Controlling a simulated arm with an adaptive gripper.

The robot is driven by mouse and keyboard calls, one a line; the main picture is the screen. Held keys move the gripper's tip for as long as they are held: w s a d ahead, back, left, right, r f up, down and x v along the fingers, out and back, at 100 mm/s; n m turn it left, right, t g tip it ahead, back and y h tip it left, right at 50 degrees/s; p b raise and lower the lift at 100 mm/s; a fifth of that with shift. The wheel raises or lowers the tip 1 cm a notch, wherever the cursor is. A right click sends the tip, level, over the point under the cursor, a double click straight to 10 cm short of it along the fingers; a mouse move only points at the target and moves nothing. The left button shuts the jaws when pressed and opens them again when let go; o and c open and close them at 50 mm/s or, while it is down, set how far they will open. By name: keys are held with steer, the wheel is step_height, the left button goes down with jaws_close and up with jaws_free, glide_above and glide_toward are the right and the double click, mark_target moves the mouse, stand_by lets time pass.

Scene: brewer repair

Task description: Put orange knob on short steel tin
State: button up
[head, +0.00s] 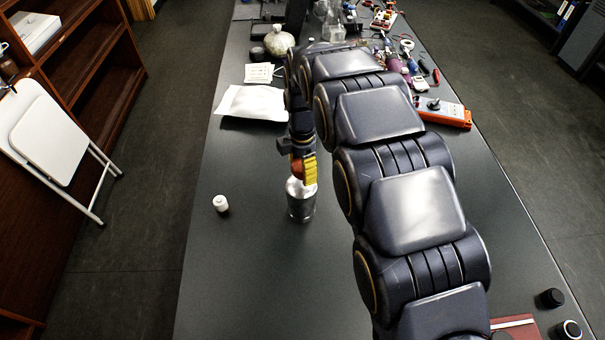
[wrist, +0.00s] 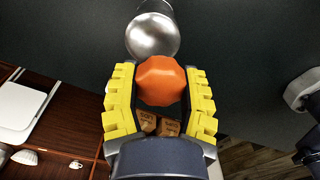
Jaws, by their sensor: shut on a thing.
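My gripper (head: 304,170) is shut on the orange knob (head: 297,167), with its yellow fingers on either side of it. In the wrist view the faceted orange knob (wrist: 162,80) sits between the two yellow fingers (wrist: 160,90). The short steel tin (head: 301,206) stands upright on the table, just below the gripper in the head view. Its round silvery top also shows in the wrist view (wrist: 152,36), just beyond the knob. I cannot tell whether the knob touches the tin.
A small white-capped bottle (head: 221,203) stands on the dark table (head: 250,290) left of the tin. A white packet (head: 253,102) lies farther back. An orange meter (head: 445,112) and clutter are at the back right. The table left of the tin is mostly clear.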

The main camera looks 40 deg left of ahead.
mark_target(301, 184)
steer(key=shift+w+a+f, duration=0.3)
steer(key=shift+a+f, duration=0.1)
steer(key=shift+f, duration=1.75)
steer(key=shift+f, duration=0.15)
steer(key=o, duration=1)
